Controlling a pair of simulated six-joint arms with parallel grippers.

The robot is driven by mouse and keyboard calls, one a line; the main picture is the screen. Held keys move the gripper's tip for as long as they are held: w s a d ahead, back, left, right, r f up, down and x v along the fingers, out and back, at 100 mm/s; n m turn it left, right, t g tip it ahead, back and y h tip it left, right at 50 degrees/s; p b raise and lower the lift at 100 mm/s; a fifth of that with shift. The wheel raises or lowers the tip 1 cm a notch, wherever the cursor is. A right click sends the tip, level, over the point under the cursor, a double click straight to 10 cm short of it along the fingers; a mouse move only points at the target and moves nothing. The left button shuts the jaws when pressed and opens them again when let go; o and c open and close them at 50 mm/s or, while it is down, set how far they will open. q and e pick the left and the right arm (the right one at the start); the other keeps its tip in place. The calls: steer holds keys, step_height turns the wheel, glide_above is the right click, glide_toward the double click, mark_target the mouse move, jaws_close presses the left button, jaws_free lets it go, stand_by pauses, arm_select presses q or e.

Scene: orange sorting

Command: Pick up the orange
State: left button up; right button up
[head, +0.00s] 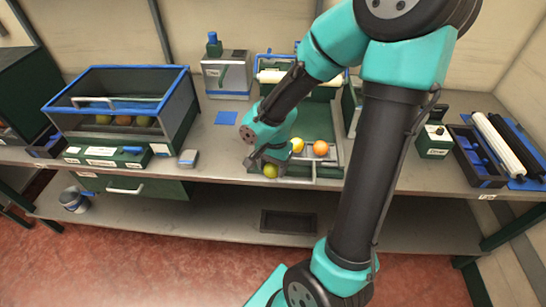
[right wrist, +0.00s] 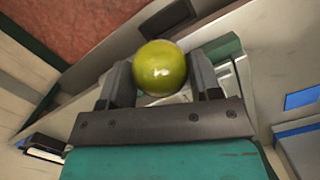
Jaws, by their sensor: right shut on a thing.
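An orange fruit (head: 320,148) sits in the green tray at the middle of the bench, right of my right gripper. A yellow fruit (head: 297,145) lies just left of it, beside the gripper. In the right wrist view this fruit (right wrist: 161,67) sits between the two fingers. The orange fruit is apart from the gripper. My left gripper is not in view.
A blue-rimmed clear bin (head: 185,100) with several fruits stands at the left. The green tray (head: 328,172) has a low front rim near the bench edge. A dark tray with rollers (head: 483,180) is at the right. Bare bench lies left of my gripper.

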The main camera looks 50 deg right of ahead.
steer(key=shift+a, duration=0.1)
stand_by(0.7)
steer(key=w+a+n, duration=0.4)
steer(key=w+a, duration=0.2)
steer(key=w, duration=0.3)
steer(key=w+a+n, duration=0.4)
steer(key=w+a, duration=0.2)
steer(key=w, duration=0.3)
steer(key=w+a+n+g+h, duration=0.1)
steer(key=w+a+n, duration=0.2)
steer(key=w+a, duration=0.3)
steer(key=w, duration=0.3)
steer(key=shift+a+r+n, duration=0.15)
steer(key=shift+a+n, duration=0.1)
steer(key=shift+n, duration=0.15)
steer(key=shift+w, duration=0.1)
steer(key=w+d+m, duration=0.1)
steer(key=d+m, duration=0.3)
steer(key=d, duration=0.6)
steer(key=w+d+m, duration=0.2)
steer(key=d+m, duration=0.2)
steer(key=d, duration=0.7)
steer(key=w+d+m+t+y, duration=0.1)
steer(key=d+m, duration=0.3)
steer(key=d, duration=0.7)
steer(key=shift+w+r, duration=0.3)
steer(key=shift+w, duration=0.15)
steer(key=shift+f, duration=0.1)
